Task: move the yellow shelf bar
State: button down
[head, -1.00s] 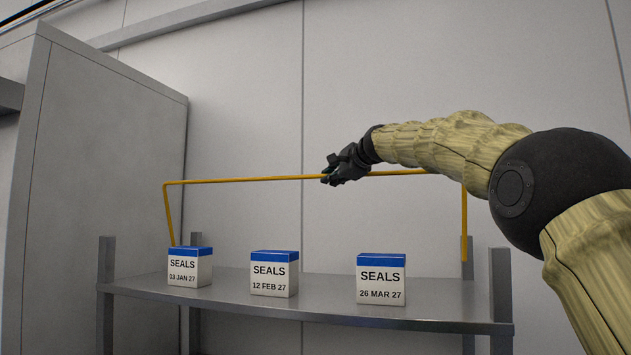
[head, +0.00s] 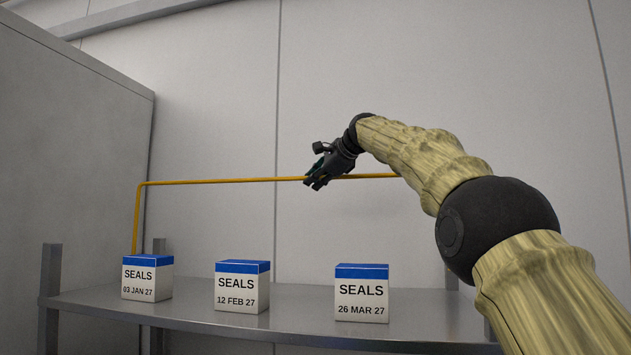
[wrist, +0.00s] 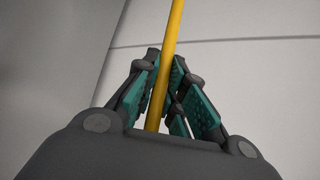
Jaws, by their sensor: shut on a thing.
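The yellow shelf bar (head: 225,181) is a thin rod that runs across above the shelf, with its left end bent down behind the leftmost box. Its right part is hidden behind my arm. My gripper (head: 316,182) is shut on the bar's long level stretch, well above the boxes. In the wrist view the bar (wrist: 170,52) passes between the teal-padded fingers of my gripper (wrist: 165,90).
A grey metal shelf (head: 200,318) carries three SEALS boxes: 03 JAN 27 (head: 147,278), 12 FEB 27 (head: 242,288) and 26 MAR 27 (head: 361,294). A grey cabinet (head: 70,150) stands at the left. A pale panelled wall (head: 400,70) is behind.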

jog(key=shift+r, duration=0.2)
jog(key=c, duration=1.5)
grip_release()
jog(key=shift+s, duration=0.15)
jog(key=shift+a, duration=0.1)
jog(key=shift+s+d, duration=0.1)
jog(key=shift+d, duration=0.15)
jog(key=v, duration=1.1)
jog(key=shift+s+d+r, duration=0.1)
jog(key=shift+s+d, duration=0.05)
jog(key=shift+s, duration=0.1)
